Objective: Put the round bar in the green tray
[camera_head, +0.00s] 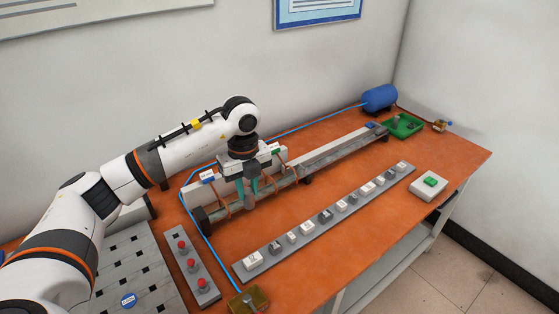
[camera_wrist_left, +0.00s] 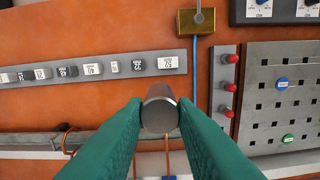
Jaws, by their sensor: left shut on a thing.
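My left gripper (camera_head: 247,192) has teal fingers and points down over the heater rail on the orange table. In the left wrist view the two teal fingers (camera_wrist_left: 160,122) are shut on a grey metal round bar (camera_wrist_left: 160,108), with its round end facing the camera. In the head view the bar (camera_head: 250,203) shows only in small part between the fingertips; whether it touches the rail is unclear. The green tray (camera_head: 418,131) stands at the table's far right end, away from the gripper, with a small grey thing in it. My right gripper is not in view.
A long grey rail (camera_head: 335,148) with coils runs toward the tray. A blue cylinder (camera_head: 379,98) stands behind the tray. A strip of labelled blocks (camera_head: 325,215) lies in front, with a green-button box (camera_head: 429,187) to its right. A red-button panel (camera_head: 190,265) is at left.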

